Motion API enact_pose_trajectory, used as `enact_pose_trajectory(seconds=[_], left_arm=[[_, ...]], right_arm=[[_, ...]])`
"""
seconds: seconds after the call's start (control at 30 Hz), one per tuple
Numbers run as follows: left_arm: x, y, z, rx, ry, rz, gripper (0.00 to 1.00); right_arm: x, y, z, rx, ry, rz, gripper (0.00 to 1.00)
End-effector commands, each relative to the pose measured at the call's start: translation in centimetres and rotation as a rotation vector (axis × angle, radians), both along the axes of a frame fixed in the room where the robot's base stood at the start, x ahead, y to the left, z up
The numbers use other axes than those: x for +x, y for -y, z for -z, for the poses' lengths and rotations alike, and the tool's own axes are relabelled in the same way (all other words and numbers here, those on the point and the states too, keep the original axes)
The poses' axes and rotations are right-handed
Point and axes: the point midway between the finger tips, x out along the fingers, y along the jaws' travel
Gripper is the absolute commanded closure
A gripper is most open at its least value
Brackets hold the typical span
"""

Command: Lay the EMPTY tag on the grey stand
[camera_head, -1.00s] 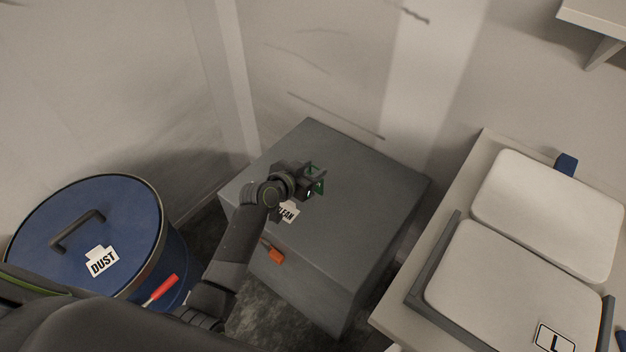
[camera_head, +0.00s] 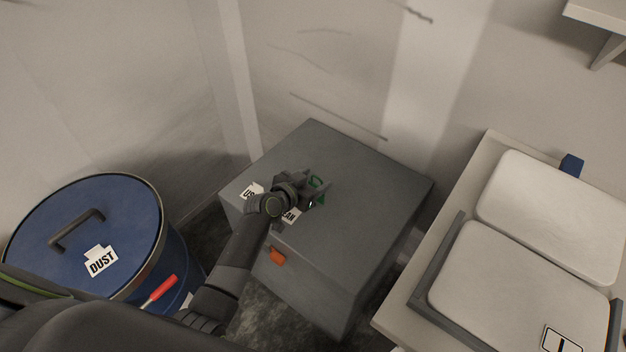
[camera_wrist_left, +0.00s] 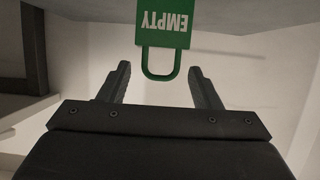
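A gap shows on each side of the loop. I cannot tell whether the tag touches the stand. My right gripper is not in view.
White labels (camera_head: 250,190) lie near the stand's left edge, partly behind my wrist. An orange latch (camera_head: 278,257) is on its front. A blue DUST drum (camera_head: 45,215) stands left. A bench with white pads (camera_head: 545,215) stands right. The stand's far and right top is clear.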

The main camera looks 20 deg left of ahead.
Motion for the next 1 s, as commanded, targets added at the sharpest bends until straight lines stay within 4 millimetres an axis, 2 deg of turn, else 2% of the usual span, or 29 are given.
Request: enact_pose_trajectory(seconds=[0.27,0.47,0.8,1.0], left_arm=[[0.0,0.0,-0.6,0.0,0.0,0.0,0.42],[-2.3,-1.0,-1.4,0.003,0.0,-0.001,0.42],[-7.5,-3.1,-3.7,0.002,0.0,0.0,0.42],[-9.6,-4.0,-4.6,0.0,0.0,0.0,0.42]], right_arm=[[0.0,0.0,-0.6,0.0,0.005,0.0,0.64],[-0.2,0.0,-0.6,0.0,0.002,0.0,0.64],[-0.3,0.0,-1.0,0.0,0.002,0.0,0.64],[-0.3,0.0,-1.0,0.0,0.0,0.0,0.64]])
